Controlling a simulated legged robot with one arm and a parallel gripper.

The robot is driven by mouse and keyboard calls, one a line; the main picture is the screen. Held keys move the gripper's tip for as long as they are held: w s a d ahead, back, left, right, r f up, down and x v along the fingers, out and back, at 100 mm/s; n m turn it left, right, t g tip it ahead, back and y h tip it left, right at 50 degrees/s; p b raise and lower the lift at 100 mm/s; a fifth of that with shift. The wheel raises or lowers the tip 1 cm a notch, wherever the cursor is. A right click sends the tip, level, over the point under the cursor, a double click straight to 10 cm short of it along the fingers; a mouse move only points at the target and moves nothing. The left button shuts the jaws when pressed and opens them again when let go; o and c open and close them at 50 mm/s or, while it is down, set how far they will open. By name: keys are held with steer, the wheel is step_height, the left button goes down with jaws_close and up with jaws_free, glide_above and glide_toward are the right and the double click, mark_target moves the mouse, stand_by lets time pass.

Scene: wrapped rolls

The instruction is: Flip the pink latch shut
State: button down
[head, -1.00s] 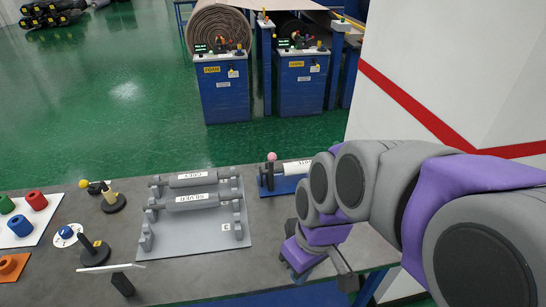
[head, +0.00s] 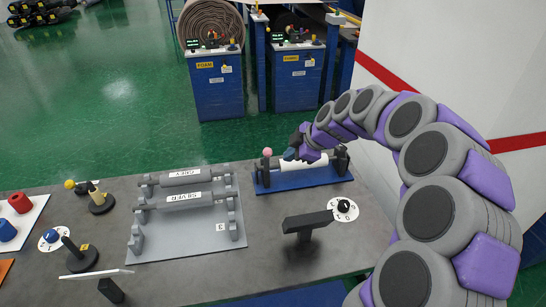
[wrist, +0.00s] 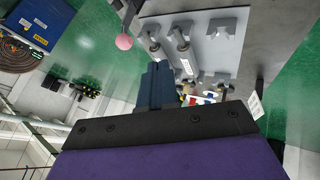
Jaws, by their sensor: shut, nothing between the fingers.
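The pink latch knob (head: 267,152) tops a dark upright post at the left end of a blue stand (head: 300,178). A white roll (head: 305,163) lies across this stand, partly hidden by my arm. My gripper (head: 290,154) is just right of the knob, above the roll's left part, with its fingers shut and empty. In the wrist view the pink knob (wrist: 124,41) shows up and left of my shut dark blue fingers (wrist: 157,82), with a visible gap. I cannot tell whether the fingers touch the post.
A grey rack (head: 190,222) with two grey rolls, labelled GREY and SILVER, stands left of the stand. A black T-shaped handle (head: 307,222) and a white dial (head: 343,209) are in front. Small levers and coloured rings are at left.

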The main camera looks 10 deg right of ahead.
steer(key=shift+w+d+f, duration=0.25)
steer(key=shift+w+d, duration=0.1)
steer(key=shift+w, duration=0.05)
steer(key=w+a+f+b, duration=0.2)
steer(key=w+a+f, duration=0.2)
steer(key=w+f, duration=0.3)
steer(key=shift+w+f, duration=0.25)
steer(key=shift+w, duration=0.65)
steer(key=shift+r, duration=0.1)
